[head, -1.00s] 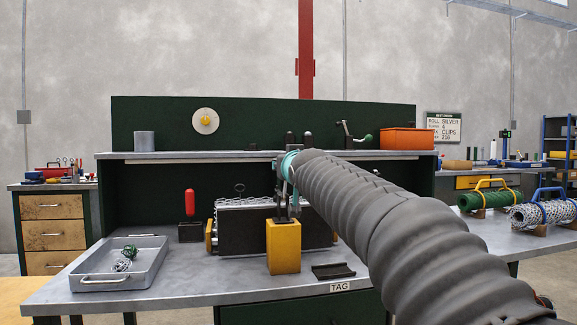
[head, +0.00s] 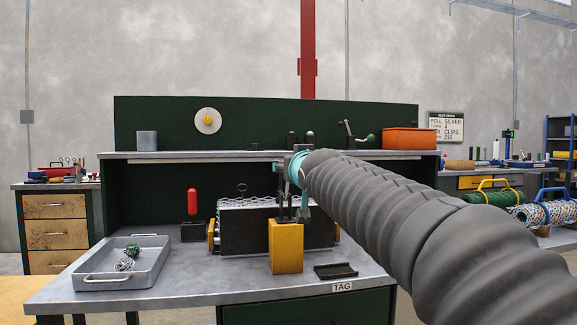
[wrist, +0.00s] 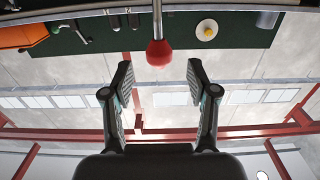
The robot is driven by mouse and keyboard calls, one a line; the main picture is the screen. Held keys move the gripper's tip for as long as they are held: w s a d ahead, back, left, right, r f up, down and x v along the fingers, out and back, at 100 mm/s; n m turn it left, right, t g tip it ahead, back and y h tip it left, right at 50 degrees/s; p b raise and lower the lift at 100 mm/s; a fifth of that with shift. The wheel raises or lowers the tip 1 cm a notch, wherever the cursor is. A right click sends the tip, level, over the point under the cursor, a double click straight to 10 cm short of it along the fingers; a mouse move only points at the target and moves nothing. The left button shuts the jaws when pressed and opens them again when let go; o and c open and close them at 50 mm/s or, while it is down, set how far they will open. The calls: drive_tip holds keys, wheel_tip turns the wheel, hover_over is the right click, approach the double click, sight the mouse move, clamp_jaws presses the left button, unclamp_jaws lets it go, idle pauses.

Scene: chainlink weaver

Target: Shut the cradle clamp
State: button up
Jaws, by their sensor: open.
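The cradle (head: 250,233) is a dark block on the bench with wire mesh along its top and yellow end parts. A yellow block (head: 285,247) stands in front of it, with upright metal parts above that overlap my gripper (head: 292,208). My gripper points down over the yellow block. In the wrist view my gripper (wrist: 159,78) is open and empty. A red knob (wrist: 160,53) on a thin rod shows between and beyond its fingers, apart from both. The knob does not show clearly in the head view. The clamp's jaw is hidden by the gripper and arm.
A red upright handle (head: 192,202) stands on a dark base left of the cradle. A grey tray (head: 95,283) holds a tangle of wire. A small black holder (head: 335,271) lies right of the yellow block. The shelf (head: 230,155) runs behind and above.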

drive_tip(key=s+d, duration=0.1)
drive_tip(key=s, duration=0.5)
drive_tip(key=shift+s, duration=0.35)
drive_tip(key=s+d+f+g+h, duration=0.1)
drive_tip(key=s+f+g, duration=0.2)
drive_tip(key=f, duration=0.7)
drive_tip(key=s+d+f+g+h, duration=0.1)
drive_tip(key=s+d+f+g, duration=0.15)
drive_tip(key=f, duration=0.65)
drive_tip(key=s+d+f+m+g, duration=0.1)
drive_tip(key=s+d+f+g, duration=0.2)
drive_tip(key=s+f, duration=0.7)
drive_tip(key=s+d+f+g, duration=0.3)
drive_tip(key=s+f, duration=0.7)
drive_tip(key=s, duration=0.5)
drive_tip(key=shift+s+d+f+m+h, duration=0.15)
drive_tip(key=shift+s+d+m+h, duration=0.15)
drive_tip(key=shift+m+h, duration=0.1)
